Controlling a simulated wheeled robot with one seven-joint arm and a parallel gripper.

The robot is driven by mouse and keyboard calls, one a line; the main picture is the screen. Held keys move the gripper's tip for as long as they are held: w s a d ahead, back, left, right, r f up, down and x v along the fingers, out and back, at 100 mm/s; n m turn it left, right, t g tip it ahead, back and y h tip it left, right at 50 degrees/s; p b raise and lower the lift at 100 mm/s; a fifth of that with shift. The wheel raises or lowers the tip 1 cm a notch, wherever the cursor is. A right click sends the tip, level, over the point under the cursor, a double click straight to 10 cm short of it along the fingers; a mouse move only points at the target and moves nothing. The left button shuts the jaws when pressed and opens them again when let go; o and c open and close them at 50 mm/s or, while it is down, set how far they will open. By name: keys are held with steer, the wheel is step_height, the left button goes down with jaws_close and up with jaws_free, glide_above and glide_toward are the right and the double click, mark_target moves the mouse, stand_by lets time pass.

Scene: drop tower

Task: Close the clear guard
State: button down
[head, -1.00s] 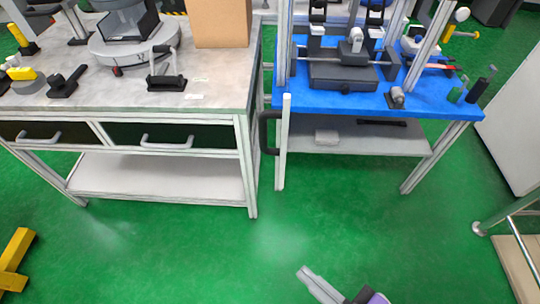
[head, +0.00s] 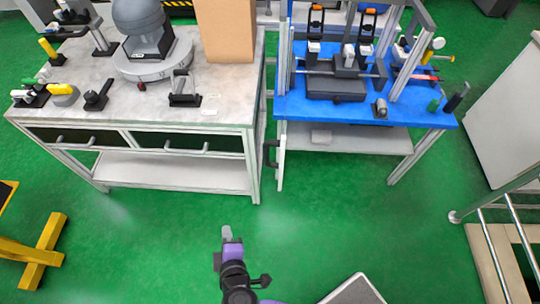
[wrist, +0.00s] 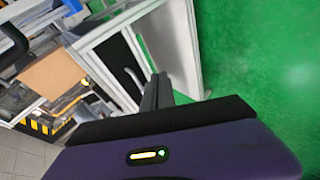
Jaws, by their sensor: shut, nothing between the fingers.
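The guard looks like a narrow upright panel with a pale frame (head: 282,160), seen nearly edge-on at the front left corner of the blue-topped station. It stands swung out toward me, and its clear pane cannot be made out. A black handle (head: 270,153) sits on its left side. My gripper (head: 227,233) is over the green floor, in front of and below the guard in the picture, apart from it. Its fingers are shut and empty. They also show together in the wrist view (wrist: 157,90), where I cannot make out the guard for certain.
A grey-topped workbench (head: 100,108) with drawers stands left of the guard. The blue tabletop (head: 330,108) carries a metal frame and fixtures. A yellow stand (head: 42,255) is at lower left, and metal rails (head: 490,215) are at right. Green floor between is clear.

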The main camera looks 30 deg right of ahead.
steer(key=d+r+m+h+p, duration=0.2)
steer(key=d+r+h, duration=0.1)
steer(key=r+h, duration=0.4)
steer(key=d+r+m+h+p, duration=0.1)
steer(key=d+r+m+h, duration=0.15)
steer(key=r+h, duration=0.45)
steer(key=w+d+r+y+p, duration=0.1)
steer(key=w+d+y+p, duration=0.1)
steer(key=d, duration=0.9)
steer(key=shift+w+r+n+p, duration=0.4)
steer(key=shift+w+p, duration=0.3)
steer(key=shift+p, duration=0.5)
steer(key=shift+d, duration=0.1)
